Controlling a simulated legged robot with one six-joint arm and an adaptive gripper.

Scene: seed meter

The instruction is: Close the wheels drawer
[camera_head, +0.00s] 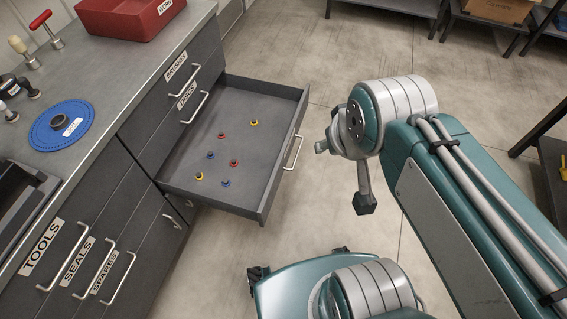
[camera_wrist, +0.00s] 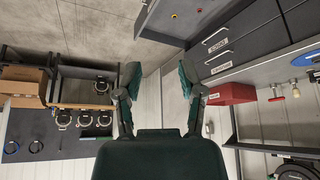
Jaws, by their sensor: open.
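An open grey drawer (camera_head: 190,160) is pulled far out of the workbench cabinet in the head view. Several small red, blue and yellow wheel-like pieces lie on its floor. Its handle (camera_head: 293,152) is on the front panel, facing right. No label for this drawer can be read. My gripper (camera_wrist: 157,75) is open and empty in the wrist view, with its two fingers spread. In the head view my arm stands right of the drawer, apart from it. A corner of what looks like the open drawer (camera_wrist: 180,15) shows at the top of the wrist view.
Closed drawers labelled brushes and discs (camera_head: 188,95) sit beside the open one; tools, seals and spares (camera_head: 75,262) are nearer. The worktop carries a red bin (camera_head: 115,18), a blue disc (camera_head: 50,128) and hand tools. Shelves (camera_head: 490,25) stand at the back. Floor between is clear.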

